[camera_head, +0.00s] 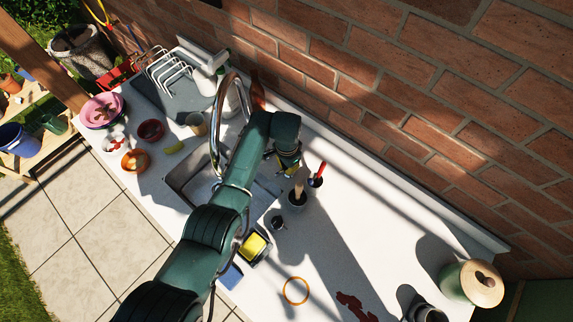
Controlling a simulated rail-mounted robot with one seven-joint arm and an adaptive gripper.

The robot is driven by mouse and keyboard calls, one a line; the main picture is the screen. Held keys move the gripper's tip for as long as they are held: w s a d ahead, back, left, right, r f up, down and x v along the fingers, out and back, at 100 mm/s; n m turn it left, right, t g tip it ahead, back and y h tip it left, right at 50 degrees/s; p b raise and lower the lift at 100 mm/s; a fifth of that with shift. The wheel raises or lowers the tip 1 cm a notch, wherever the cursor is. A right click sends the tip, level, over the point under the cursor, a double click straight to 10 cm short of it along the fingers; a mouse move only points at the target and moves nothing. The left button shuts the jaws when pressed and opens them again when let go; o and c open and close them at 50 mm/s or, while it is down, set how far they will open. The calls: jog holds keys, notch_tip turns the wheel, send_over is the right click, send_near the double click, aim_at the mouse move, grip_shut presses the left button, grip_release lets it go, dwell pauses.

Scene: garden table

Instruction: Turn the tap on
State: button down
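The tap (215,135) is a tall, curved chrome spout arching over the sink (186,182) in the head view. My green arm crosses in front of the tap's base and part of the sink. No tap handle can be made out; that area is partly hidden by my arm. My gripper (292,171) points down to the right of the tap, above the worktop at the sink's right side. It appears apart from the spout. Its fingers are small and partly hidden, so their opening is unclear.
A dark pot with a wooden handle (297,198) and a red-tipped tool (317,176) stand close to my gripper. A yellow sponge (254,245) lies nearer the front. A dish rack (170,72) and bowls (151,130) are left. The brick wall (400,90) bounds the back.

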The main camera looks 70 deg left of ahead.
jog(key=shift+f, duration=0.15)
dwell(0.3)
jog(key=c, duration=1.2)
grip_release()
notch_tip(320, 180, up, 12)
jog(key=shift+r, duration=0.1)
